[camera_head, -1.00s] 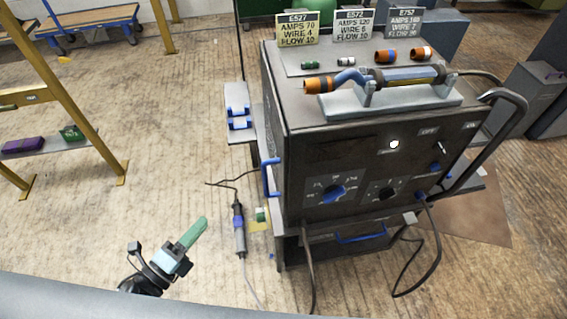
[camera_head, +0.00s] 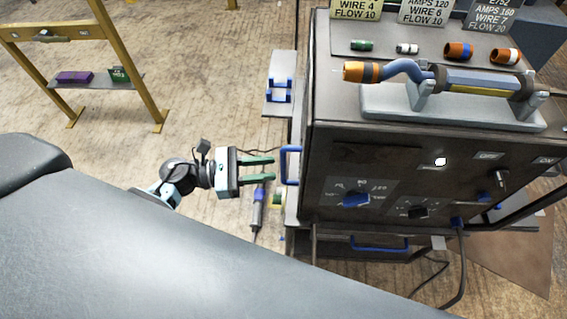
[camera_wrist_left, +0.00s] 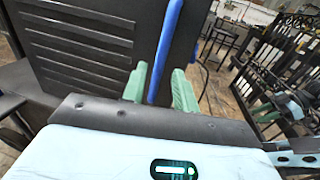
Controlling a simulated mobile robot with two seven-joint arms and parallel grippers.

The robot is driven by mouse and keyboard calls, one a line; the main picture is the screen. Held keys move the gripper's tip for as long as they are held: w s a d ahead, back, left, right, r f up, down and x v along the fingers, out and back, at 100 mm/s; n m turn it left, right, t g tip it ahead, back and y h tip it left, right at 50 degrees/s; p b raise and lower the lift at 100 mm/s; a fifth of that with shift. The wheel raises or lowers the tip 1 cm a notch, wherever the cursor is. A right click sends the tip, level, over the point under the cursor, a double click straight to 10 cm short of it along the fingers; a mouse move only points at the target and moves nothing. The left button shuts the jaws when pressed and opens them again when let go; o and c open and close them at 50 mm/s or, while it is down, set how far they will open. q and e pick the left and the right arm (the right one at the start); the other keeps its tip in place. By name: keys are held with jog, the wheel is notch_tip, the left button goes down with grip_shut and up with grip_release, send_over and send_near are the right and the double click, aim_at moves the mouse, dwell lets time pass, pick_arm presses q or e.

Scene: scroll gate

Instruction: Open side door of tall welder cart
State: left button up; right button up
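The tall welder cart (camera_head: 340,130) stands right of centre in the head view. A blue vertical handle (camera_head: 290,166) sits on its left side edge. In the left wrist view the blue handle (camera_wrist_left: 168,45) stands in front of the louvred dark side panel (camera_wrist_left: 80,45). My left gripper (camera_head: 273,168) is open, its green fingers pointing right at the handle, with tips just short of it. In the left wrist view the handle lines up between the open fingers (camera_wrist_left: 160,80). Contact is not visible. My right gripper is out of view.
A torch (camera_head: 440,78) rests in a cradle on the cart top beside several nozzles and signs. A blue-clipped side shelf (camera_head: 282,88) is on the cart's left. A hanging tool (camera_head: 258,205) is below my gripper. A yellow frame (camera_head: 135,70) stands left; floor between is clear.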

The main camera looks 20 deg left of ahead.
aim_at(283, 167)
pick_arm(q)
jog(key=shift+p+x, duration=0.4)
jog(key=shift+x, duration=2)
grip_shut()
